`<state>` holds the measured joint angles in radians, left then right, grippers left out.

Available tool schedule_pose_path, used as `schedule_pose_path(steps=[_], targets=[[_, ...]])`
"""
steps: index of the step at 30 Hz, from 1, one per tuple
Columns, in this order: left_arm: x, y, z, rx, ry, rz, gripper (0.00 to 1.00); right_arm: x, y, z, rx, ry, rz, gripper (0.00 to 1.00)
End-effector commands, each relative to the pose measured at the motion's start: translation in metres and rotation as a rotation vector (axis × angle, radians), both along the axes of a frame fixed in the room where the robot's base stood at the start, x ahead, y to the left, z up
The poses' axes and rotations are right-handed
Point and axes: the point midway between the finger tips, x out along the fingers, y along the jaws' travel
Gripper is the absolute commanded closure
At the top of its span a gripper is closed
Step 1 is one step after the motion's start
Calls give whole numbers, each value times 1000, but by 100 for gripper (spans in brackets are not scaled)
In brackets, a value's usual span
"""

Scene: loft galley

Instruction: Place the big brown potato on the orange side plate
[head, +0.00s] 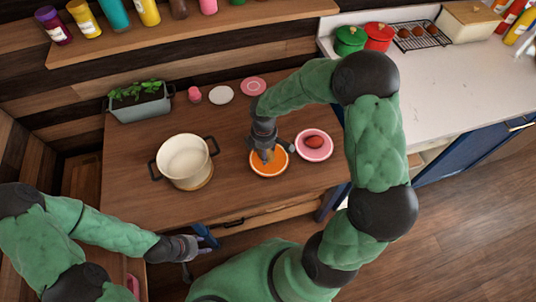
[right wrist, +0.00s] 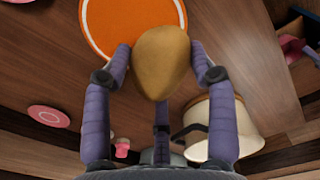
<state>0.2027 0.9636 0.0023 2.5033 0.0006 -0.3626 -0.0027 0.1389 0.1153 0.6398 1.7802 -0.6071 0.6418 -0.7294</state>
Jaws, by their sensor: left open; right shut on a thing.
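The big brown potato (right wrist: 162,62) is between the fingers of my right gripper (right wrist: 163,72) in the right wrist view; in the head view the gripper hides it. The orange side plate (head: 270,172) with a pale rim lies on the wooden counter, and it also shows in the right wrist view (right wrist: 125,25). My right gripper (head: 267,154) is shut on the potato and points down over the plate. I cannot tell whether the potato touches the plate. My left gripper (head: 190,247) is open and empty, low in front of the counter.
A pink plate (head: 326,152) with a reddish potato (head: 314,142) is right of the orange plate. A cream pot (head: 185,160) is to the left. A planter (head: 141,106), pink shaker (head: 194,94), white saucer (head: 221,95) and pink saucer (head: 253,86) stand behind.

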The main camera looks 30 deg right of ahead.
Motion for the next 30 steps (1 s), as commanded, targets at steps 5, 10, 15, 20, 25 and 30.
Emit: schedule_pose_path(steps=[5,10,15,20,25,30], targets=[[0,0,-10,0,0,0,56,16,-15,-33,1,5,0,78],[0,0,-13,0,0,0,56,23,-22,-44,1,4,1,78],[0,0,-15,0,0,0,56,28,-27,-51,1,3,0,78],[0,0,-25,0,0,0,56,30,-29,-75,1,5,1,78],[0,0,-28,0,0,0,56,30,-28,-86,1,3,1,78],[0,0,-27,0,0,0,56,30,-29,-84,1,3,1,78]])
